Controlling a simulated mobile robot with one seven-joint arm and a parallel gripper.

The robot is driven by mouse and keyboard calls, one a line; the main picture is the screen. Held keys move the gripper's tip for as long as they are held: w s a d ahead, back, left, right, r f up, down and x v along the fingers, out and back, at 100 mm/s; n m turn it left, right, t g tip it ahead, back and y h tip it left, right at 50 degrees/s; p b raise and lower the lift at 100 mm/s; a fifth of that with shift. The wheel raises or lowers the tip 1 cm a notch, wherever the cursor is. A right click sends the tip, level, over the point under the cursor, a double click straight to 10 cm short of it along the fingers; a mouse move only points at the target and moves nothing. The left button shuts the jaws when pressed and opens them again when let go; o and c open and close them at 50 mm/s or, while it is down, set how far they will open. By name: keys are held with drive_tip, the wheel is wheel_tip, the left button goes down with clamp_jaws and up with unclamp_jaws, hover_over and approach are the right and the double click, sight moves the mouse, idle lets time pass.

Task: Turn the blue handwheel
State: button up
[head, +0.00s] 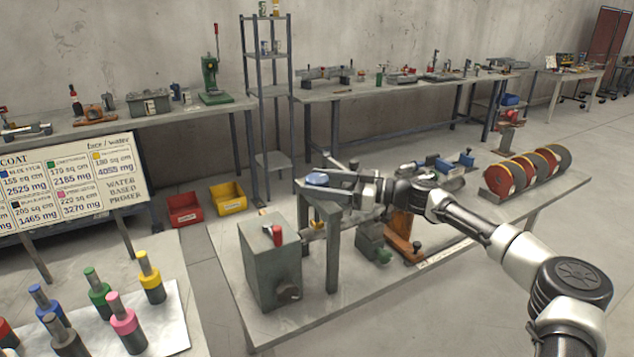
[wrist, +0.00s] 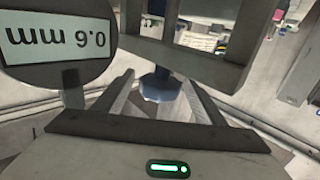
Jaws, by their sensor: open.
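The blue handwheel (head: 317,179) sits on top of a grey post-like stand (head: 333,250) on the near table. In the wrist view a blue part (wrist: 160,86), apparently the handwheel, shows between my two fingers. My gripper (head: 315,186) is open and reaches in from the right at the handwheel's height. In the wrist view its fingertips (wrist: 158,80) lie to either side of the blue part. I cannot tell whether they touch it. A round dial (wrist: 58,45) shows upside down and reads 0.6 mm.
An orange bracket (head: 403,236) and a green part are under my arm. Red-faced discs (head: 527,172) stand at the table's right. The table's front middle is clear.

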drive_tip(key=shift+a, duration=0.35)
drive_tip(key=c, duration=1)
drive_tip(key=shift+f+t+b, duration=0.1)
drive_tip(key=shift+t+b, duration=0.2)
drive_tip(key=shift+b, duration=0.2)
